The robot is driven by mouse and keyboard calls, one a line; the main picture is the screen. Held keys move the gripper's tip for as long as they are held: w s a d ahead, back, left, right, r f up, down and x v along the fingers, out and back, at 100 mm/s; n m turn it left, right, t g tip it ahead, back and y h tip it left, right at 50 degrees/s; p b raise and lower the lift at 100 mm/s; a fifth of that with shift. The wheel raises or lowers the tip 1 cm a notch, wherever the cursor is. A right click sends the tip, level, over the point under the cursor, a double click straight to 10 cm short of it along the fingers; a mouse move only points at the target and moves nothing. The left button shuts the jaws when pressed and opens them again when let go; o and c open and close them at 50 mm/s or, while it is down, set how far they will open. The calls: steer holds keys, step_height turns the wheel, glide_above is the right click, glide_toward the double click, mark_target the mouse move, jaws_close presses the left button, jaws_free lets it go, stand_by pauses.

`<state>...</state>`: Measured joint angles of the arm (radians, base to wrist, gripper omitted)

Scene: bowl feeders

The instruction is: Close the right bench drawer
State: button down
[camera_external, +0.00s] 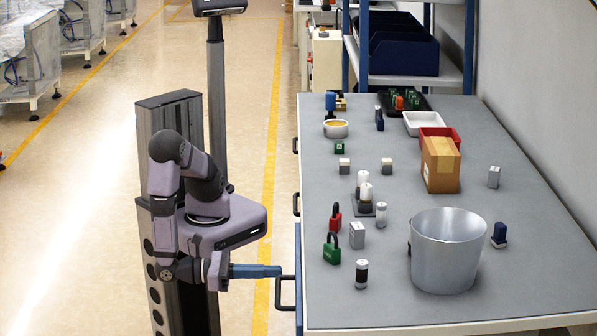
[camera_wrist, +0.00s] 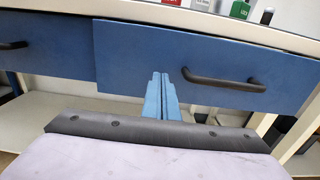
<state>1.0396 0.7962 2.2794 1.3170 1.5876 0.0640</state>
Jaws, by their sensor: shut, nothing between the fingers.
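The right bench drawer (camera_wrist: 135,55) is blue with a black bar handle (camera_wrist: 222,80) and fills the middle and right of the wrist view. Its front stands out past the neighbouring drawer, so it is partly open. In the external view its blue side (camera_external: 299,262) and handle (camera_external: 286,293) show at the bench's near left edge. My gripper (camera_wrist: 160,76) has blue fingers, shut and empty, pointing at the drawer front left of the handle. It also shows in the external view (camera_external: 279,271), close to the drawer. I cannot tell whether the tips touch it.
A neighbouring closed drawer (camera_wrist: 50,50) with its own handle (camera_wrist: 14,45) lies to the left. The grey bench top (camera_external: 385,260) carries a metal bucket (camera_external: 446,255), padlocks and small parts. The floor (camera_external: 110,200) left of my arm is clear.

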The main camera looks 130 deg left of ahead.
steer(key=shift+x, duration=1.5)
steer(key=p+x, duration=0.1)
steer(key=x, duration=0.3)
steer(key=shift+w+a, duration=0.25)
steer(key=shift+a, duration=0.05)
steer(key=shift+r, duration=0.1)
steer(key=shift+d+p, duration=0.15)
steer(key=shift+p, duration=0.15)
steer(key=v, duration=1.4)
